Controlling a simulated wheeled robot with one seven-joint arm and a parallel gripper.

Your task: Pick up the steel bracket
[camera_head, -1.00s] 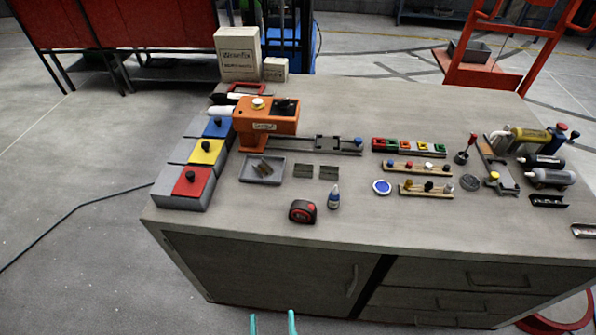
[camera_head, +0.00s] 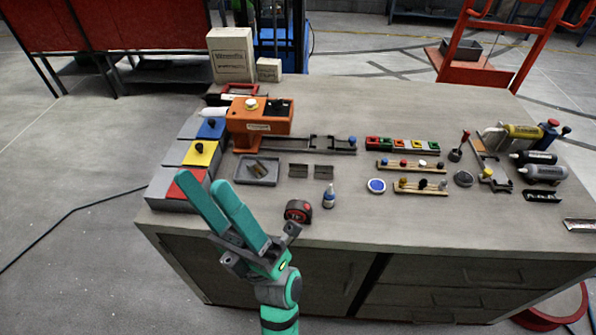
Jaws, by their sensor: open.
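My gripper (camera_head: 203,182) is in the camera_head view, reaching up from below with two teal fingers. The fingers are slightly apart with nothing between them, and overlap the red block at the table's left front. I cannot tell for sure which part is the steel bracket. Two small grey metal pieces (camera_head: 311,171) lie side by side near the middle, right of the grey tray (camera_head: 241,179). The tray holds a small brownish part (camera_head: 257,167). A silver channel-shaped piece (camera_head: 580,225) lies at the right edge. My gripper appears apart from all of these.
An orange machine (camera_head: 258,122) stands behind the tray. A tape measure (camera_head: 298,211) and small bottle (camera_head: 328,197) stand near the front. Racks and cylinders crowd the right.

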